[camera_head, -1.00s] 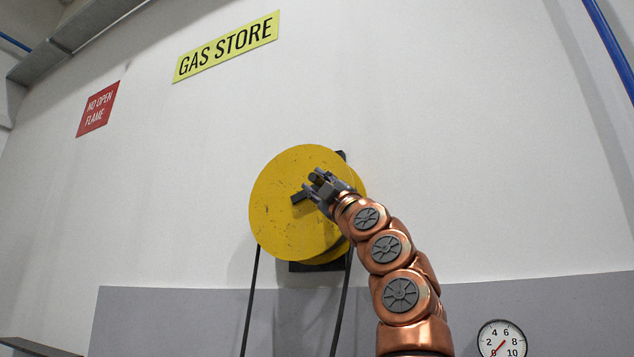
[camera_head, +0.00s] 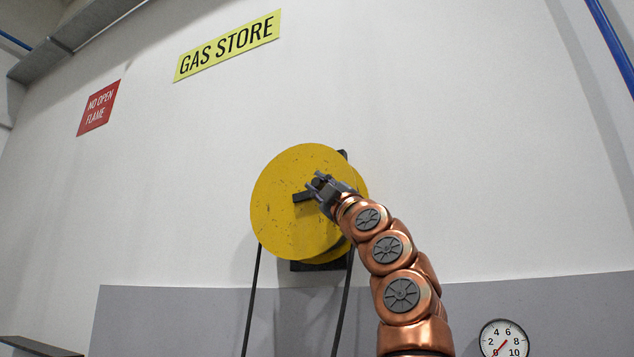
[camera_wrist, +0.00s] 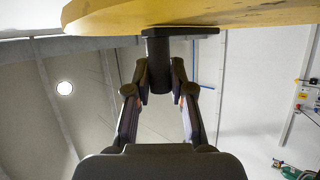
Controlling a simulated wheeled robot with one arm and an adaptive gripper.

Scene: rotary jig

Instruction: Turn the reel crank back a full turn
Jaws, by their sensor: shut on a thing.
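The yellow reel (camera_head: 285,215) is mounted on the wall, with a dark cable hanging from each side. Its dark crank arm (camera_head: 302,196) runs from near the middle of the disc toward the right, and my gripper hides the crank's outer end. My gripper (camera_head: 319,184) is at the right part of the reel face. In the wrist view, the dark cylindrical crank handle (camera_wrist: 158,72) sticks out from the reel's yellow edge-on disc (camera_wrist: 250,15). The fingers of my gripper (camera_wrist: 160,85) are shut on this handle, one on each side.
A dark mounting plate (camera_head: 300,266) shows below the reel. A round gauge (camera_head: 503,340) is at the lower right. A yellow GAS STORE sign (camera_head: 228,46) and a red sign (camera_head: 99,108) are on the wall. The wall to the right of the reel is clear.

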